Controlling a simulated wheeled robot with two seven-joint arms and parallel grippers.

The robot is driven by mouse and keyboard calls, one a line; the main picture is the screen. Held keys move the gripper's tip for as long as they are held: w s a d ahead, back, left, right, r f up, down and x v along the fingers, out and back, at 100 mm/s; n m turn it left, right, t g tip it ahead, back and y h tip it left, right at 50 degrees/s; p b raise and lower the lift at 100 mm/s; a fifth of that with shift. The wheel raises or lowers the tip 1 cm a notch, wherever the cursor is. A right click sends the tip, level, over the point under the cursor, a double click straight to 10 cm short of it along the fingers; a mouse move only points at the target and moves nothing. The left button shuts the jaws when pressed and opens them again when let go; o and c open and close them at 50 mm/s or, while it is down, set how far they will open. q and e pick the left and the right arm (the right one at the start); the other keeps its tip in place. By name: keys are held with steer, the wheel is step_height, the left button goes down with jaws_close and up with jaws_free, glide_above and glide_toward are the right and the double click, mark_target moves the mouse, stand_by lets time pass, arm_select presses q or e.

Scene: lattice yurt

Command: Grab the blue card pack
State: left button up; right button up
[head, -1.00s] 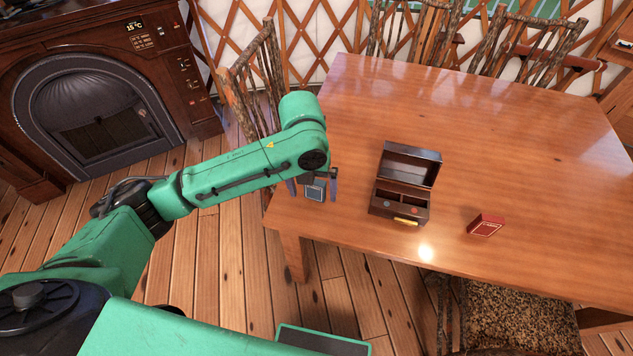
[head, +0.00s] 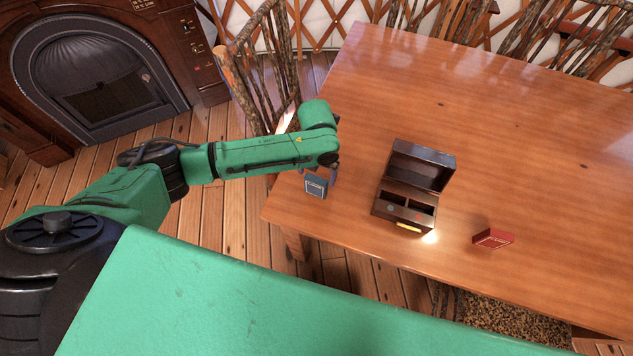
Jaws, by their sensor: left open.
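The blue card pack (head: 316,187) lies on the wooden table near its left corner. My left gripper (head: 318,178) is at the pack, mostly hidden under the end of my green arm. One dark finger shows just right of the pack. The jaws are open, and I cannot tell how far down they reach around the pack. My right gripper is not in the head view.
An open dark box (head: 409,199) with compartments stands on the table (head: 480,120) right of the blue pack. A red card pack (head: 493,238) lies further right. A branch chair (head: 262,70) stands behind my arm. The table between is clear.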

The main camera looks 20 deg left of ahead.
mark_target(316, 179)
arm_select(q)
steer(key=f, duration=0.3)
steer(key=shift+s, duration=0.2)
steer(key=shift+s+f, duration=0.1)
steer(key=shift+f, duration=0.05)
steer(key=shift+c, duration=0.6)
steer(key=c, duration=1.1)
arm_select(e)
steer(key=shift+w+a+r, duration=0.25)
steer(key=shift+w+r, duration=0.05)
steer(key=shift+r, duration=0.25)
